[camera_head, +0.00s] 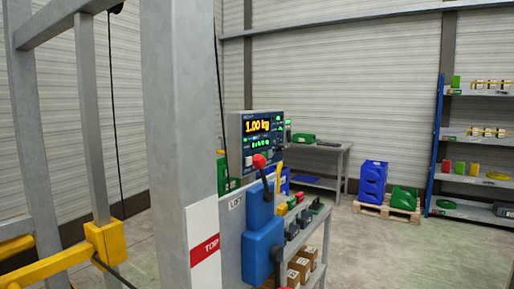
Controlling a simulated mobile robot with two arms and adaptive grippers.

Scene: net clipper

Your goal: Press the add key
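A grey control box with a lit display (258,126) reading "1.00 kg" stands in the middle of the view, beyond a thick grey post. Rows of small green-lit and pale keys or lights sit below the reading. Their labels are too small to read, so I cannot tell which one is the add key. Neither of my grippers can be made out in this view.
The grey post (180,120) stands close in front. A red-knobbed lever (259,161) and blue housings (262,250) stand below the display. Floor at right is clear.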

